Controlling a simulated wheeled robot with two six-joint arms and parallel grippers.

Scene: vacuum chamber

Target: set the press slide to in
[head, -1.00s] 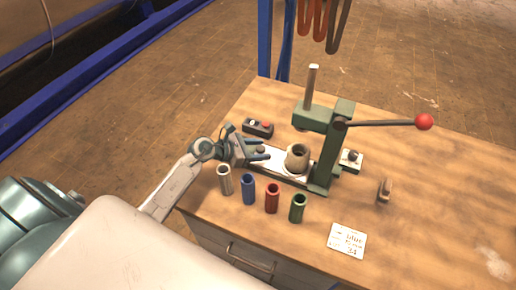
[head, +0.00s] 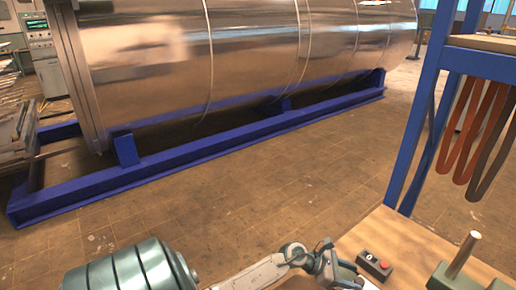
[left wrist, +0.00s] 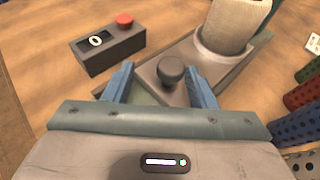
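In the left wrist view the press slide (left wrist: 206,72) is a flat metal plate in a rail, with a dark round knob (left wrist: 171,70) at its near end. A beige round fixture (left wrist: 235,25) stands farther along it. My left gripper (left wrist: 160,78) has its two blue fingers apart, one on each side of the knob; gaps show between the fingers and the knob. In the head view my left gripper (head: 335,268) is at the bottom edge, partly cut off. The press (head: 458,272) shows only its top there. The slide is out of the head view. My right gripper is not in view.
A dark control box with a red button (left wrist: 108,46) stands left of the slide; it also shows in the head view (head: 375,265). A blue frame post (head: 418,120) rises behind the bench.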

